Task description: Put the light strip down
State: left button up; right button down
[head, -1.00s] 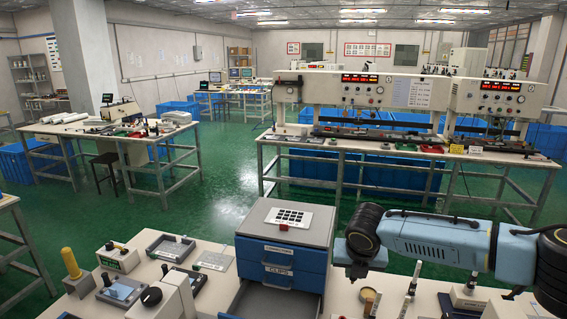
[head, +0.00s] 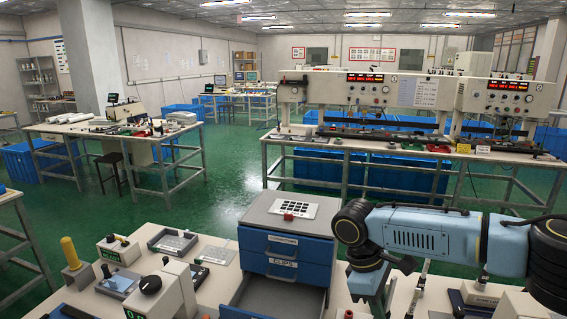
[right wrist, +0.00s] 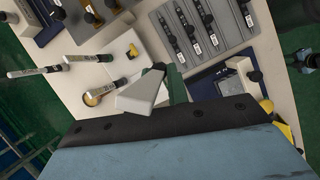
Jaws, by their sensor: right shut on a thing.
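My right arm reaches in from the right in the head view, and its lower link points down behind the bottom edge, so its fingers are hidden there. In the right wrist view my right gripper (right wrist: 150,92) shows a pale grey wedge-shaped finger above the bench. It is shut. A narrow green piece (right wrist: 178,84) shows beside the finger; I cannot tell whether it belongs to the held light strip. The strip is mostly hidden by the gripper. My left gripper is in neither current view.
A blue drawer cabinet (head: 285,247) has its lower drawer (head: 270,298) open. Labelled black tools lie in a grey tray (right wrist: 172,55). Several labelled tubes (right wrist: 88,58) stand to the left in the wrist view. A knobbed box (head: 162,292) stands left of the cabinet.

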jog(key=s+d+m+g+y+b, duration=0.1)
jog(key=s+m+g+y+b, duration=0.1)
jog(key=s+m, duration=0.4)
jog(key=m+y, duration=0.1)
jog(key=m, duration=0.4)
jog(key=shift+s+y+b, duration=0.25)
jog(key=shift+y+b, duration=0.1)
jog(key=shift+y, duration=0.05)
jog(key=shift+d, duration=0.15)
